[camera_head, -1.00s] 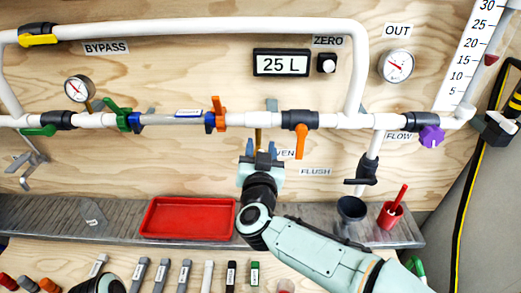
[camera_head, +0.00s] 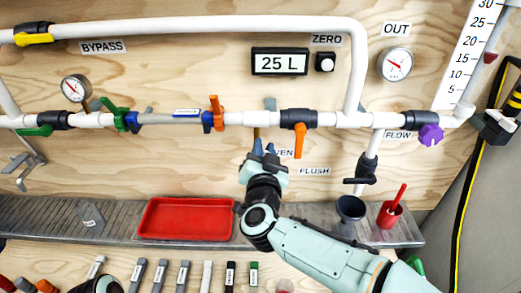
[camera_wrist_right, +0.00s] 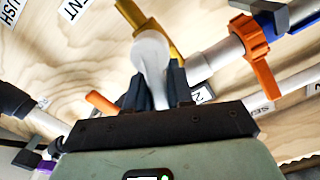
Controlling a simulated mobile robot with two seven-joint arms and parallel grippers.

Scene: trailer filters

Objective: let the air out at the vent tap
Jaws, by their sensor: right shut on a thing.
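The vent tap shows in the head view as a short brass stem (camera_head: 257,133) under the white pipe, left of the partly hidden VENT label (camera_head: 285,153). In the right wrist view its brass body (camera_wrist_right: 165,28) is at the top, with a pale grey lever (camera_wrist_right: 151,62) reaching down between the fingers. My right gripper (camera_head: 264,150) is shut on this lever, and its dark fingers (camera_wrist_right: 158,88) stand on either side of it. In the head view the gripper hides most of the lever.
The white pipe carries an orange-handled valve (camera_head: 299,138) just right of my gripper and an orange clamp (camera_head: 216,114) to its left. A red tray (camera_head: 187,219) and a dark cup (camera_head: 350,208) are on the grey ledge below. The display (camera_head: 280,62) reads 25 L.

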